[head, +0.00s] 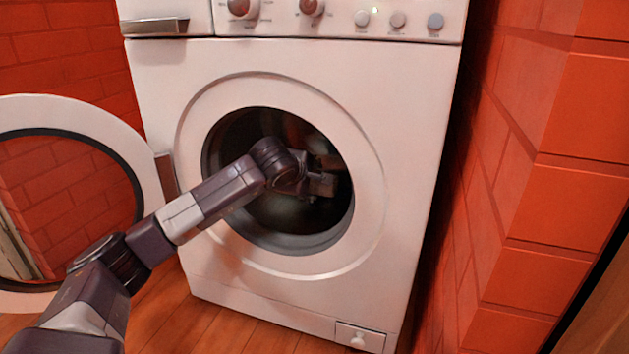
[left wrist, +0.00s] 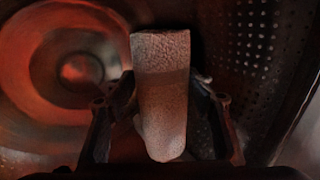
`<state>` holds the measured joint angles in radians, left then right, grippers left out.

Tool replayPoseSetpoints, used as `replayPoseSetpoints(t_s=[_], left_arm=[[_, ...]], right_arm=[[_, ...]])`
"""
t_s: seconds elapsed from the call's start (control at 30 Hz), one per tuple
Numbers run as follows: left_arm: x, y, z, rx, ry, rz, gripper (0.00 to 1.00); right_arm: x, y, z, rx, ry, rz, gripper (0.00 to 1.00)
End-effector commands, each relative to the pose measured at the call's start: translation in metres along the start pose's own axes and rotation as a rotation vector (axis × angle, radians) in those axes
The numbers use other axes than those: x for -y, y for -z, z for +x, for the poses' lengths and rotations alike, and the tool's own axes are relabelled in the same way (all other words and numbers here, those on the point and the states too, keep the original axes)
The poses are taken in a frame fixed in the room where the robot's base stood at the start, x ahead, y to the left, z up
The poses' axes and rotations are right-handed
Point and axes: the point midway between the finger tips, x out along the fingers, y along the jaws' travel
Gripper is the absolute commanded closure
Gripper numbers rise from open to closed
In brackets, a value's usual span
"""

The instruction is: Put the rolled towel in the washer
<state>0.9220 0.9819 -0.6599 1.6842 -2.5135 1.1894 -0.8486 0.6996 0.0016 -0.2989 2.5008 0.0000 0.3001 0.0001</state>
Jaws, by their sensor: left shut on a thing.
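The washer (head: 400,180) is white and stands upright, with its round door (head: 85,120) swung open to the left. My left arm reaches through the opening, and my left gripper (head: 325,185) is inside the dark drum (head: 300,235). In the left wrist view the rolled towel (left wrist: 160,90), pale and rough in texture, is between the fingers of my left gripper (left wrist: 165,115), which is shut on it. The perforated drum wall (left wrist: 255,45) surrounds it. In the head view the towel is hard to make out behind the gripper. My right gripper is not in view.
A red brick wall (head: 560,190) stands close on the washer's right, with another red brick wall (head: 65,60) behind at the left. The knobs and buttons (head: 320,10) are along the washer's top. Wooden floor (head: 215,325) shows in front.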

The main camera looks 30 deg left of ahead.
Motion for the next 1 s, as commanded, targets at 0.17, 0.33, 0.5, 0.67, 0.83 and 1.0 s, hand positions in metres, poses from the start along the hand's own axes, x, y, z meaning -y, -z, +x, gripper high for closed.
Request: replayPoseSetpoints(t_s=[0.17,0.33,0.5,0.67,0.83,1.0], left_arm=[[0.000,0.000,0.000,0.000,-0.001,0.000,0.77],[0.000,0.000,0.000,0.000,0.000,0.000,0.33],[0.000,0.000,0.000,0.000,0.000,0.000,0.30],[0.000,0.000,-0.001,0.000,0.001,0.000,0.30],[-0.001,0.001,-0.018,0.000,-0.001,0.001,0.30],[-0.001,0.001,-0.053,0.000,-0.003,0.003,0.30]], right_arm=[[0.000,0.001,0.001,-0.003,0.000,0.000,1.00],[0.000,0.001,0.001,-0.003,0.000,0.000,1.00],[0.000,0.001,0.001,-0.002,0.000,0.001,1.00],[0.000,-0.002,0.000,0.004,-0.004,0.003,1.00],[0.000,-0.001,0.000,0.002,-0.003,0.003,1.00],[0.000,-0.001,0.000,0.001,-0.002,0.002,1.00]])
